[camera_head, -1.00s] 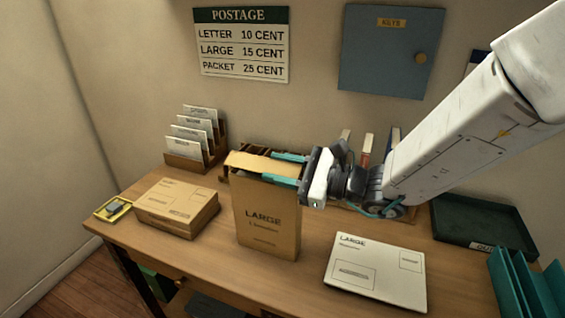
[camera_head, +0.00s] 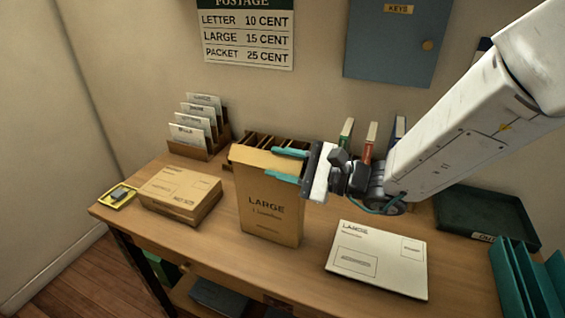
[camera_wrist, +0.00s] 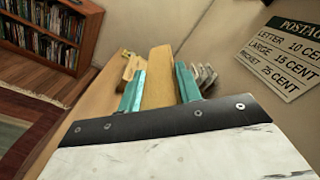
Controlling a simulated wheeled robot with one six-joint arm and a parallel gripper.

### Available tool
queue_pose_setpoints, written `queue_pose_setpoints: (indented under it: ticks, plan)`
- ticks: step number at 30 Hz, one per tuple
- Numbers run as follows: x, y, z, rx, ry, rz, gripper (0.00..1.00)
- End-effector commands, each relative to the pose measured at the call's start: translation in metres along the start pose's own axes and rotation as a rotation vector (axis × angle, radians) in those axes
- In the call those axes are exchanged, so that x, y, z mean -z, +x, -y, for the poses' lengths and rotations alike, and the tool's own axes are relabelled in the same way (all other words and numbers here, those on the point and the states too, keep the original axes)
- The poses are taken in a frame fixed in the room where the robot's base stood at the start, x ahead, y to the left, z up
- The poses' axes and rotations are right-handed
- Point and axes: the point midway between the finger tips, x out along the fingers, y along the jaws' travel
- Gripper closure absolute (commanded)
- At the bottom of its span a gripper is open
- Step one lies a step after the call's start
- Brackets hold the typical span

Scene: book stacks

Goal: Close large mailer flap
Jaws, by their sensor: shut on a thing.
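The large mailer (camera_head: 262,212) is a tan upright packet marked LARGE, standing on the desk. Its flap (camera_head: 262,157) lies folded down at the top, with no raised panel showing. My gripper (camera_head: 288,165) reaches in from the right at the mailer's top right. One teal finger is at the top edge and the other is in front of the front face. The jaws are shut on the mailer's top. In the wrist view the tan mailer top (camera_wrist: 158,80) runs between the two fingers. The mailer's back is hidden.
A tan parcel (camera_head: 178,195) and a yellow tray (camera_head: 114,203) are to the left. A letter rack (camera_head: 200,145) and a slotted wooden organiser stand behind. A white large envelope (camera_head: 377,260) lies right, near a green tray (camera_head: 490,207) and teal folders (camera_head: 520,270).

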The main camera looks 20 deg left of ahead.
Motion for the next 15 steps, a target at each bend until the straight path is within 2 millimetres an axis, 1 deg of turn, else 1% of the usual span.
queue_pose_setpoints:
  ticks: [3,4,5,6,13,15]
  plan:
    - [0.0008,-0.0003,-0.0013,-0.002,0.003,-0.002,0.89]
    - [0.0008,-0.0003,-0.0013,-0.002,0.003,-0.002,0.57]
    - [0.0007,-0.0002,-0.0013,-0.002,0.003,-0.002,0.49]
    - [0.0006,-0.0002,-0.0012,-0.002,0.003,-0.002,0.47]
    - [0.0003,-0.0004,-0.0006,-0.001,0.002,-0.001,0.47]
    - [0.0005,-0.0031,-0.0003,-0.001,0.002,-0.001,0.47]
